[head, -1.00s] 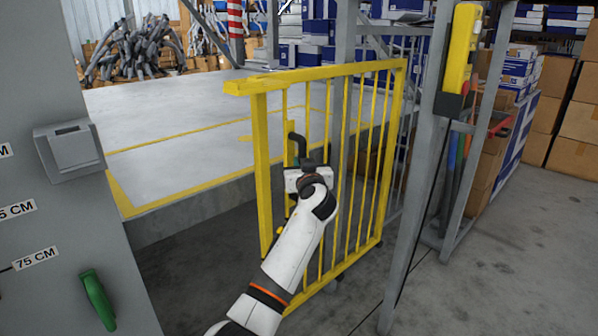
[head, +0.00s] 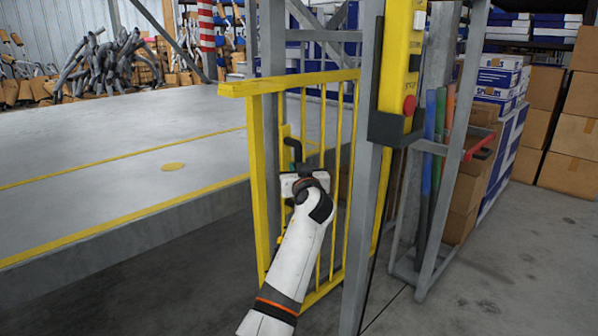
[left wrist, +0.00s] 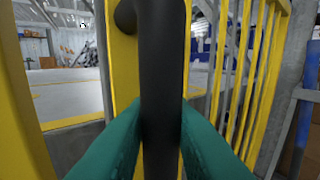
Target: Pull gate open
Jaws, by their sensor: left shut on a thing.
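The yellow barred gate (head: 256,180) stands swung out from the raised grey platform, partly behind a grey post on its right. Its black handle (head: 295,147) sits on a yellow plate among the bars. My left gripper (head: 296,176) is at the handle. In the left wrist view, the teal fingers are shut on the upright black handle (left wrist: 162,80), one on each side. The gate's yellow bars (left wrist: 262,80) show to the right there. My right gripper is in neither view.
A grey post (head: 366,200) with a yellow control box (head: 402,60) and red button stands close right of the gate. A grey rack (head: 437,200) and cardboard boxes (head: 565,100) are further right. The platform (head: 100,150) lies left. Open floor (head: 520,255) is at the lower right.

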